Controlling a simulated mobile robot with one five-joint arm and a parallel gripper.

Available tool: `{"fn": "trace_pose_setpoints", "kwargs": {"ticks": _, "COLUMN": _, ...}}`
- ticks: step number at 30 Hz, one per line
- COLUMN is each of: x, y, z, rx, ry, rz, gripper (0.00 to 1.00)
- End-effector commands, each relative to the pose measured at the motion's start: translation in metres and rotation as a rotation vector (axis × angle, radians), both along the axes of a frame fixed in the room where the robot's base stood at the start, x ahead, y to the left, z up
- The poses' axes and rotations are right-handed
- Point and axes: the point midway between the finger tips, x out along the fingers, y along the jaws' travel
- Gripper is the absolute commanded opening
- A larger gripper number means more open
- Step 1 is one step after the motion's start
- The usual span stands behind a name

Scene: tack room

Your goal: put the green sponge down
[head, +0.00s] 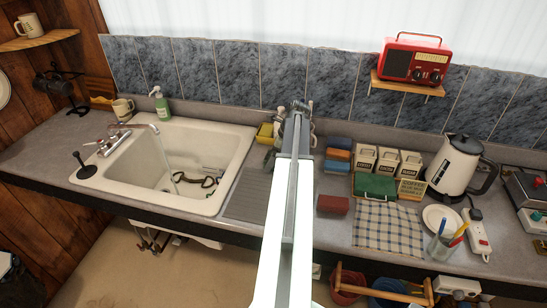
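My arm reaches from the bottom middle across the counter (221,252), and my gripper (295,112) is at its far end near the tiled wall. The arm covers most of the gripper, so I cannot see its finger gap or anything held in it. I cannot make out a green sponge for sure. A dark green block-like thing (374,187) lies at the back edge of a checked cloth (388,230), right of my arm. A small yellow thing (265,131) stands just left of my gripper, behind the sink's right edge.
A white sink (238,158) with a running tap (133,128) is on the left. Coloured blocks, including a red one (333,204), lie right of my arm. Coffee boxes (388,160), a kettle (455,165), a plate (440,218) and a pen cup (440,247) crowd the right.

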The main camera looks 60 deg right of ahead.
Motion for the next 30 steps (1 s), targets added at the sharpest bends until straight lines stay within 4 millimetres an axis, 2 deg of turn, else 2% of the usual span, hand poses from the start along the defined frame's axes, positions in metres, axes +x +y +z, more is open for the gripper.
{"fn": "trace_pose_setpoints", "kwargs": {"ticks": 12, "x": -0.030, "y": -0.010, "z": 0.090, "rx": 0.001, "ry": 0.000, "rz": -0.002, "gripper": 1.00}}
{"fn": "trace_pose_setpoints", "kwargs": {"ticks": 15, "x": -0.038, "y": -0.012, "z": 0.107, "rx": 0.001, "ry": 0.000, "rz": -0.003, "gripper": 1.00}}
{"fn": "trace_pose_setpoints", "kwargs": {"ticks": 19, "x": -0.044, "y": -0.014, "z": 0.116, "rx": 0.001, "ry": 0.000, "rz": -0.002, "gripper": 1.00}}
{"fn": "trace_pose_setpoints", "kwargs": {"ticks": 28, "x": -0.045, "y": -0.015, "z": 0.113, "rx": -0.001, "ry": 0.000, "rz": -0.001, "gripper": 1.00}}
{"fn": "trace_pose_setpoints", "kwargs": {"ticks": 30, "x": -0.039, "y": -0.009, "z": 0.113, "rx": -0.006, "ry": 0.001, "rz": 0.023, "gripper": 1.00}}
